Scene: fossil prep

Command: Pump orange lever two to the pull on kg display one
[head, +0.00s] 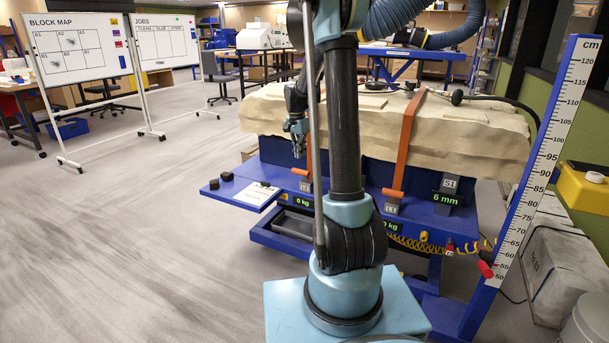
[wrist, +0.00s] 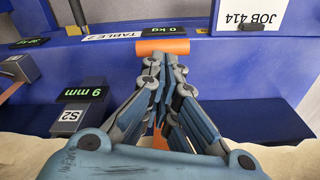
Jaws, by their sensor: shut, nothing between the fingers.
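My gripper (head: 298,143) is above the blue table's left part in the head view. In the wrist view its fingers (wrist: 166,68) are shut and empty, pointing at an orange lever bar (wrist: 162,46). The fingertips overlap the bar's near edge in the picture; I cannot tell whether they touch. A display reading 0 kg (wrist: 163,29) is just beyond the bar. In the head view, the left orange bar (head: 300,172) and right orange bar (head: 393,192) sit on the table's side, with kg displays (head: 303,201) and (head: 390,226) below.
A pale fossil block (head: 480,130) lies on the blue table (head: 225,192), with orange straps (head: 407,135) over it. A 6 mm display (head: 446,199) is right of the levers. A tall cm ruler (head: 545,160) stands at right.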

